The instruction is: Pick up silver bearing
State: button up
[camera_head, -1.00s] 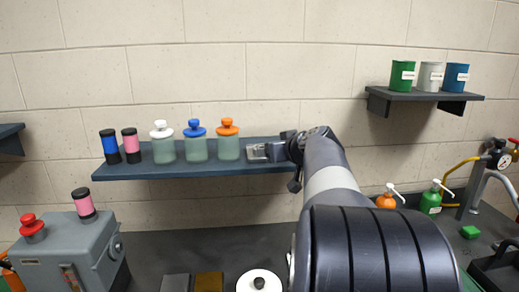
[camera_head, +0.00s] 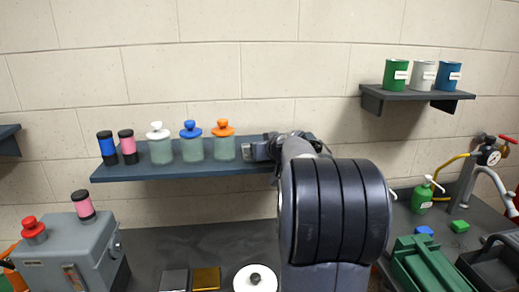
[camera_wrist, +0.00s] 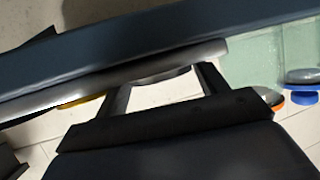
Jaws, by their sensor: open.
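My gripper (camera_head: 256,150) is open at the right end of the long wall shelf (camera_head: 180,171), just right of the orange-lidded jar (camera_head: 224,146). In the wrist view, my gripper's two dark fingers (camera_wrist: 164,86) stand apart. A curved, silver-grey metallic piece (camera_wrist: 150,76) lies across them, close to the shelf edge. It may be the silver bearing, but I cannot tell for sure, nor whether the fingers touch it. In the head view my wrist hides that end of the shelf, so no bearing shows clearly there.
White-lidded (camera_head: 160,148) and blue-lidded (camera_head: 191,147) jars and blue (camera_head: 108,148) and pink (camera_head: 128,147) cylinders stand on the shelf. Below are a silver plate (camera_head: 174,280), a gold plate (camera_head: 206,279) and a grey machine (camera_head: 70,250).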

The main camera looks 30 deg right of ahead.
jog(key=shift+c, duration=0.4)
jog(key=c, duration=0.7)
jog(key=shift+r, duration=0.1)
jog(key=shift+c, duration=0.2)
